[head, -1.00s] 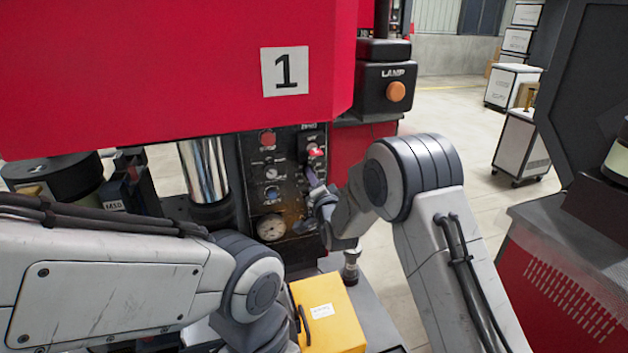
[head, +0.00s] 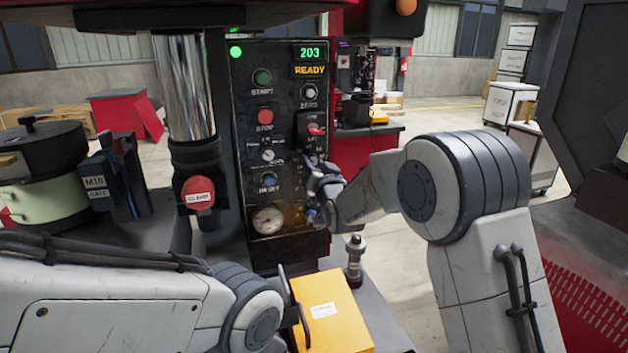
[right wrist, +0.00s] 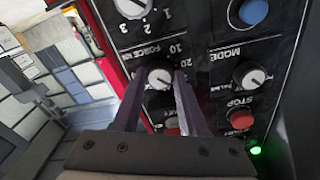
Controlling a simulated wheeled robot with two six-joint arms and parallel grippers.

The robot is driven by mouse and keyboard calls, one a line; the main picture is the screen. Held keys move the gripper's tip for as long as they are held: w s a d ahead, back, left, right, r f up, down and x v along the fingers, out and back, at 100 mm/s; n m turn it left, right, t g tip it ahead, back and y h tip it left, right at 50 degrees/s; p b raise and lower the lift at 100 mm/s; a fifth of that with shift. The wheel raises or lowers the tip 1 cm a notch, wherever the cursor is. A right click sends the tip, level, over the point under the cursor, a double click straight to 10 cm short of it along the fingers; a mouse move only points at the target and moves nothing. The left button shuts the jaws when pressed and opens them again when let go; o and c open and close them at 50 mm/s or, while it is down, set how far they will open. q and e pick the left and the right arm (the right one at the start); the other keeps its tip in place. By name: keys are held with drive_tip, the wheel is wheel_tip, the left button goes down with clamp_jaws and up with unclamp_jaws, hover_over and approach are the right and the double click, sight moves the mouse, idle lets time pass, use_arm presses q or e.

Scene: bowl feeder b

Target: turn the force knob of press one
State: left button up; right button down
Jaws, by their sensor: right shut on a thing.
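The control panel (head: 289,105) of the press stands upright in the middle of the head view. Its display reads 203 and READY. In the right wrist view the round force knob (right wrist: 160,77), with a pale pointer mark, sits below the label FORCE kN and scale numbers. My right gripper (head: 314,168) is shut on this knob, one dark finger on each side. In the head view the gripper hides the knob. My left arm crosses the lower left, and its gripper is not in view.
A red switch (head: 316,129) is right above the gripper. A yellow box (head: 328,318) with a black handle stands in front. A red clamp button (head: 198,193) is left of the panel.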

drive_tip(key=n+b, duration=0.6)
drive_tip(key=shift+f+y, duration=0.3)
drive_tip(key=shift+r+n+b, duration=0.15)
drive_tip(key=shift+n+b, duration=1.7)
drive_tip(key=shift+n, duration=0.25)
drive_tip(key=shift+c, duration=2.2)
unclamp_jaws()
drive_tip(key=shift+r, duration=0.1)
